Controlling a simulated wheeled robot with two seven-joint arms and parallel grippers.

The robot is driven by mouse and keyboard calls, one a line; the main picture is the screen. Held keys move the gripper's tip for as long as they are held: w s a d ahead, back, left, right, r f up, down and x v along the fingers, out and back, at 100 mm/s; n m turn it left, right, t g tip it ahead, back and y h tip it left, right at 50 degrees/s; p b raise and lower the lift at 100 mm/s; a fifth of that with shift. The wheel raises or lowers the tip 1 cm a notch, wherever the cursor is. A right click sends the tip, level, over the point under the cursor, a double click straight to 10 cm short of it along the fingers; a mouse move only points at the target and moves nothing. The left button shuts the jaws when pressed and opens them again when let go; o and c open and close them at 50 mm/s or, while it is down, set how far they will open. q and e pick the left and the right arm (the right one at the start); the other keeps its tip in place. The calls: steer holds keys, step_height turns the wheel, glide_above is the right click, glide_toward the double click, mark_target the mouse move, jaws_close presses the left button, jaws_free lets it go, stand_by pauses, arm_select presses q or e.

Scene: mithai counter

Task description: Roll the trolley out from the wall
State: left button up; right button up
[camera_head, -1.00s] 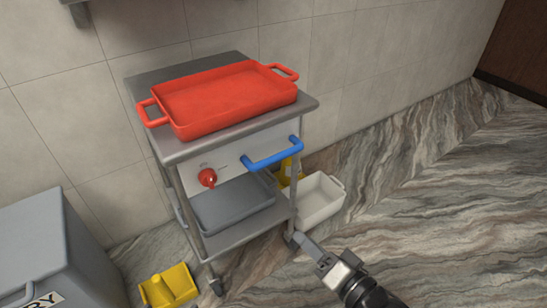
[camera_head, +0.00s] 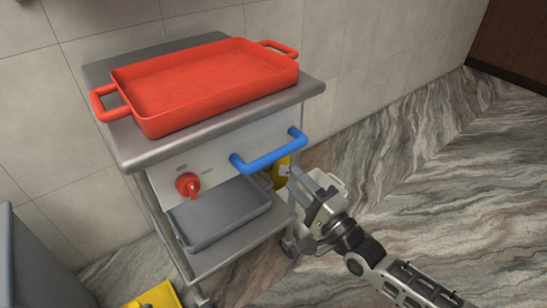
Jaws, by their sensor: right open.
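The grey metal trolley (camera_head: 228,112) stands close to the tiled wall, on small castors. A blue bar handle (camera_head: 268,156) is fixed to its white front panel, with a red knob (camera_head: 188,185) to the left. A red tray with two handles (camera_head: 205,84) sits on the top, and a grey tray (camera_head: 218,212) lies on the lower shelf. My right gripper (camera_head: 308,180) is open and empty, just right of and below the blue handle, apart from it in the picture. My left gripper is not in view.
Another yellow object (camera_head: 160,296) lies on the floor at lower left. A grey cabinet (camera_head: 40,262) stands at far left. The marble floor on the right is clear.

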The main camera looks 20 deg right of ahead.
mark_target(274, 157)
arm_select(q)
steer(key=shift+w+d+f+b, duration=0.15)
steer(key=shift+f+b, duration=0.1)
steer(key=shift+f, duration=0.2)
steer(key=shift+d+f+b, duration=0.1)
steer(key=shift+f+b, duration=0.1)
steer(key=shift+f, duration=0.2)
arm_select(e)
steer(key=x, duration=0.9)
steer(key=shift+f, duration=0.1)
jaws_close()
